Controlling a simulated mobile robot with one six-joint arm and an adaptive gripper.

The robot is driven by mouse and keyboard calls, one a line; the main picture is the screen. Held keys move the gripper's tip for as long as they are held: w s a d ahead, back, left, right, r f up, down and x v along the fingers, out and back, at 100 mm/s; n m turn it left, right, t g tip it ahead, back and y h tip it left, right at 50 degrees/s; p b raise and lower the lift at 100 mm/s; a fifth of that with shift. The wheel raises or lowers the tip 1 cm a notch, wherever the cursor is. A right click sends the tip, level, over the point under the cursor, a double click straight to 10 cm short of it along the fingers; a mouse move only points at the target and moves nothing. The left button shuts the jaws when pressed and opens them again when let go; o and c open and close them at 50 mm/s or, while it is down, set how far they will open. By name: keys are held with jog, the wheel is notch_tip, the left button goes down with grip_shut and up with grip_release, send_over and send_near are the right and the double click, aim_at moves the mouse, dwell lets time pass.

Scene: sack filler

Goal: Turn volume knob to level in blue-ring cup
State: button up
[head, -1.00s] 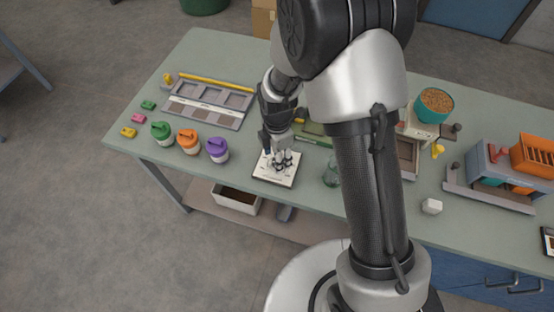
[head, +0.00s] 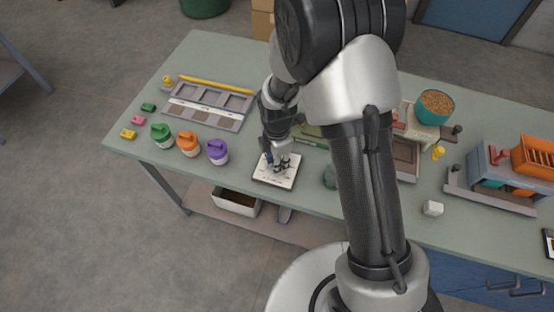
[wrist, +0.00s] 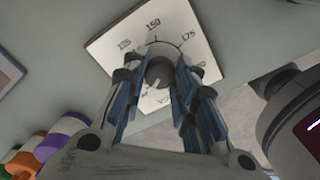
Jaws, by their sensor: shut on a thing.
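The volume knob (wrist: 159,71) is a dark round knob in the middle of a white square dial plate (wrist: 195,35) with printed numbers such as 125, 150 and 175. The plate (head: 264,178) lies near the table's front edge in the head view. My gripper (wrist: 156,76) points at the knob, its blue-padded fingers on both sides of it and shut on it. In the head view my gripper (head: 280,166) is over the plate and hides the knob. A small pointer mark shows below the knob, partly between the fingers. I cannot make out a cup with a blue ring.
Green (head: 161,137), orange (head: 188,144) and purple (head: 216,152) lidded containers stand left of the plate. A grey tray (head: 207,118) with compartments lies behind them.

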jog(key=shift+c, duration=1.3)
